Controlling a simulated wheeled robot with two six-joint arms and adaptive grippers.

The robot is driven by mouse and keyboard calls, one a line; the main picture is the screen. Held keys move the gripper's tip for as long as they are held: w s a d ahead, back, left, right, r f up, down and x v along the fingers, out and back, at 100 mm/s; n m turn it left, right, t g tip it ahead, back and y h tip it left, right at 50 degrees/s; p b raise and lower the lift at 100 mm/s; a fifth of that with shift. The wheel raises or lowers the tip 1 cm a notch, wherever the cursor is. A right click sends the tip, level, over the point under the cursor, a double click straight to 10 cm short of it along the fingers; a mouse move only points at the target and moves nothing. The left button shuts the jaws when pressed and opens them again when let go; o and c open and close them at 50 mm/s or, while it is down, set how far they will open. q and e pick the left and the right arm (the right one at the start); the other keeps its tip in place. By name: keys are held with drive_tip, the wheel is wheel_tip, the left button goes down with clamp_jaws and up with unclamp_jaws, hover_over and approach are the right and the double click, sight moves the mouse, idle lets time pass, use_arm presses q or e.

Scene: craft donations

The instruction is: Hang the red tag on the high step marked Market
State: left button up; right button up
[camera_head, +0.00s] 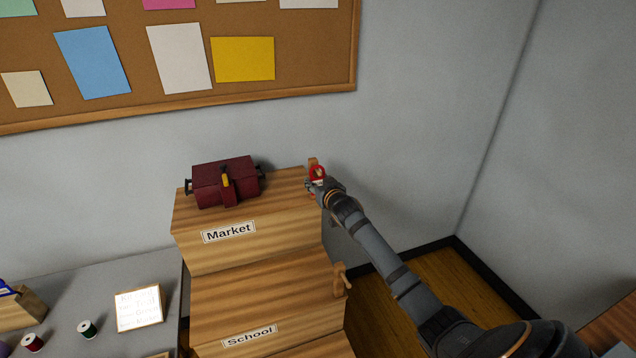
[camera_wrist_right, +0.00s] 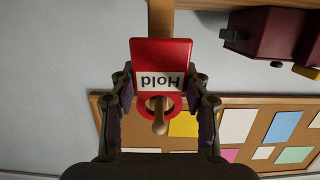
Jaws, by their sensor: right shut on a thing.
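The red tag (camera_wrist_right: 161,52) has a white label reading "Hold", upside down in the right wrist view, and a ring (camera_wrist_right: 174,104) at one end. My right gripper (camera_head: 317,182) is shut on the tag, with one finger at each side of the ring. The wooden peg (camera_wrist_right: 159,126) shows in the ring's hole, its tip overlapping the ring's rim; it looks to pass through. In the head view the tag (camera_head: 318,172) is at the right edge of the high step (camera_head: 280,222) marked Market (camera_head: 229,232). My left gripper is not in view.
A dark red box-like thing (camera_head: 208,187) with black side knobs stands on the Market step. The School step (camera_head: 265,290) below has its own peg (camera_head: 341,280). A grey table (camera_head: 75,290) with thread spools and a card stands left. A wall with a corkboard (camera_head: 300,60) is behind.

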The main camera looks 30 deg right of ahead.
drive_tip(key=o, duration=0.9)
drive_tip(key=shift+v, duration=6)
